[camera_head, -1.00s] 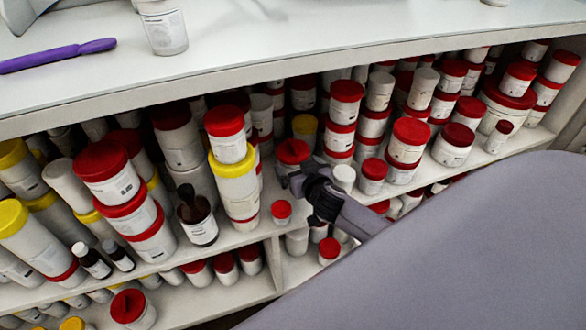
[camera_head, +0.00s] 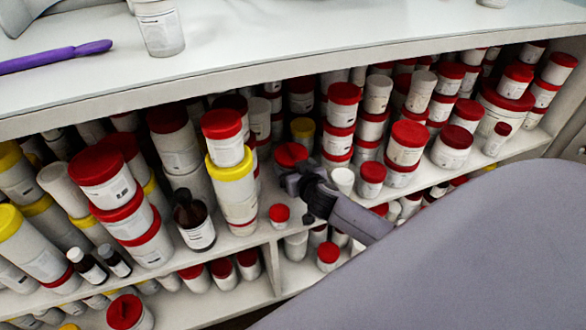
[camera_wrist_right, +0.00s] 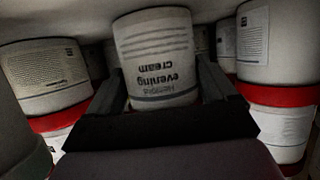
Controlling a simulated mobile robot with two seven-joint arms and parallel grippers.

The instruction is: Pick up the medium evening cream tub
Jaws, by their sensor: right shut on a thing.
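The evening cream tub is a white tub with a red lid (camera_head: 291,154), standing on the upper shelf under the counter. In the right wrist view its label, reading "evening cream", appears upside down on the white tub body (camera_wrist_right: 155,48). My right gripper (camera_head: 294,178) reaches in from the front right and is shut on this tub, with one finger on each side. The fingers (camera_wrist_right: 160,88) also show in the wrist view. The lower part of the tub is hidden by the gripper in the head view. My left gripper is not in view.
Tubs crowd the shelf: a yellow-lidded stack (camera_head: 233,190) to the left, a small white tub (camera_head: 342,181) to the right, and a small red-lidded tub (camera_head: 279,214) in front. The counter (camera_head: 300,40) overhangs the shelf. Free room around the gripper is narrow.

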